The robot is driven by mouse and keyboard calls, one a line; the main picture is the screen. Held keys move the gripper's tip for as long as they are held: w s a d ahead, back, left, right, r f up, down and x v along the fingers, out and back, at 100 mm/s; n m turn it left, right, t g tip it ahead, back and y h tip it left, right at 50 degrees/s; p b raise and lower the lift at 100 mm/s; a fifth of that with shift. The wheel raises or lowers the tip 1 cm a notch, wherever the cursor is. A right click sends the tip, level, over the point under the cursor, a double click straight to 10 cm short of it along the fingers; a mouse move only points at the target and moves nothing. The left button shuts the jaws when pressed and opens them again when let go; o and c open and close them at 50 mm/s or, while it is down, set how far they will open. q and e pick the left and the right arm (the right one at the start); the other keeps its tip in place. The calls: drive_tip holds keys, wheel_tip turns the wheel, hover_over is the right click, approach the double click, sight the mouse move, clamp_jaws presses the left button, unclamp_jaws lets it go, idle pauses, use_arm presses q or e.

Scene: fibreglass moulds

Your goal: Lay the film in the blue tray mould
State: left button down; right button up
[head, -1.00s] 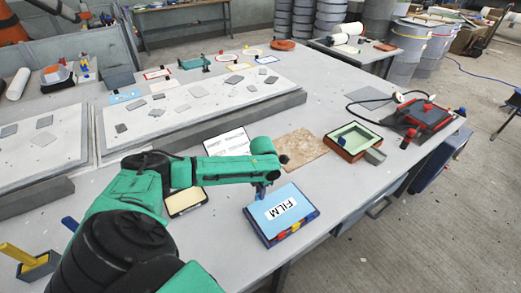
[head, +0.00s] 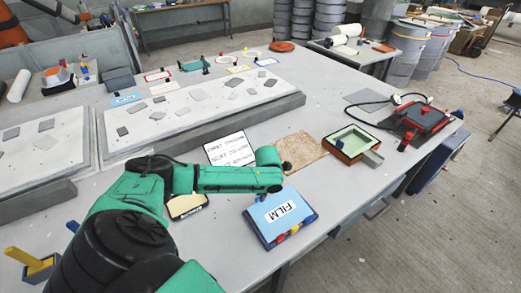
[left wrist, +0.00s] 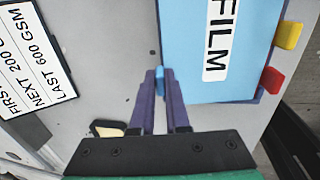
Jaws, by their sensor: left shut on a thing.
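The film is a light blue sheet with a white FILM label (head: 284,209); it lies flat over the blue tray mould (head: 271,246), whose darker rim shows along its front edges. The film fills the upper right of the left wrist view (left wrist: 185,75). My left gripper (left wrist: 160,84) is shut on a small blue tab at the film's near edge. In the head view it is mostly hidden below my green wrist, at the film's back left. The film hides the inside of the mould. My right gripper is out of view.
Red and yellow blocks (left wrist: 289,35) stick out along the mould's side, close to the table edge. A printed card (head: 230,150), a brown board (head: 300,150) and a red mould with a pale green inside (head: 352,140) lie behind. A yellowish mould (head: 187,206) lies left.

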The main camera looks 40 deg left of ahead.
use_arm(q)
drive_tip(key=shift+r+h+p, duration=0.1)
drive_tip(key=shift+h+p, duration=0.25)
drive_tip(key=shift+h, duration=0.65)
drive_tip(key=shift+g, duration=0.3)
drive_tip(key=shift+f, duration=0.25)
drive_tip(key=shift+a+f+b, duration=0.1)
drive_tip(key=shift+f+b, duration=0.7)
drive_tip(key=shift+f, duration=0.2)
